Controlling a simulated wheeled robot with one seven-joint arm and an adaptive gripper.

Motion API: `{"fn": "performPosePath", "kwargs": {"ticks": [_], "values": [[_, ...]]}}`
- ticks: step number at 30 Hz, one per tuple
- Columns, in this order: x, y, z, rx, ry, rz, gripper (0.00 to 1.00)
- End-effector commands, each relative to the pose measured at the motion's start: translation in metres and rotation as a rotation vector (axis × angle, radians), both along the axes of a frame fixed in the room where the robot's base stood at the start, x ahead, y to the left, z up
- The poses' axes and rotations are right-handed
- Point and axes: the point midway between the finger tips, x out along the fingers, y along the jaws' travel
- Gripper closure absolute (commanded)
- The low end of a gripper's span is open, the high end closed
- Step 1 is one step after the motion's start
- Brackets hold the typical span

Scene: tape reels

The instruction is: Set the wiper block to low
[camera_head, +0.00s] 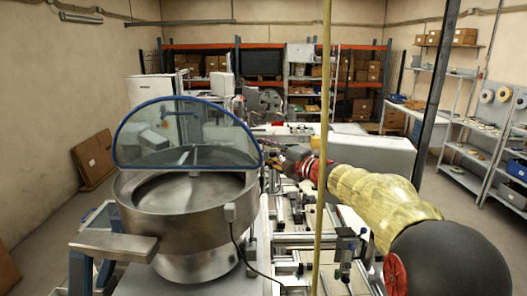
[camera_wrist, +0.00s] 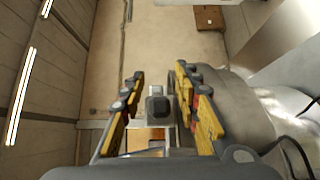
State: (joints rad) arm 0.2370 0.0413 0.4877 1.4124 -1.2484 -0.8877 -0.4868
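My gripper (camera_head: 272,158) is beside the right rim of the steel bowl feeder (camera_head: 182,228) in the head view. In the wrist view my gripper (camera_wrist: 158,100) has its yellow fingers spread, with a gap on both sides of a small dark grey block (camera_wrist: 157,106). I cannot tell for sure that this is the wiper block, or how deep it lies between the fingers. The bowl's curved steel wall (camera_wrist: 240,105) is close to the right finger. In the head view a grey bracket (camera_head: 196,154) stands at the bowl's far side; no low marking is readable.
A clear blue-edged guard (camera_head: 185,133) rises over the bowl. A yellow pole (camera_head: 323,120) crosses the head view. Machine rails (camera_head: 300,240) lie below my arm. A white housing (camera_head: 370,154) stands behind it. A cable (camera_wrist: 298,150) hangs near the bowl in the wrist view.

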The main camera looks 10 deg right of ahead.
Motion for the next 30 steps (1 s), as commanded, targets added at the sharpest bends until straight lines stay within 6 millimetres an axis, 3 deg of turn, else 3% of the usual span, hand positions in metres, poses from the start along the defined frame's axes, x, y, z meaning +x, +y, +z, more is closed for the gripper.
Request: {"fn": "performPosePath", "kwargs": {"ticks": [18, 30], "values": [[-0.0002, -0.0005, -0.0002, 0.0, 0.0, -0.001, 0.99], [-0.0002, -0.0005, -0.0001, 0.0, 0.0, -0.001, 1.0]]}}
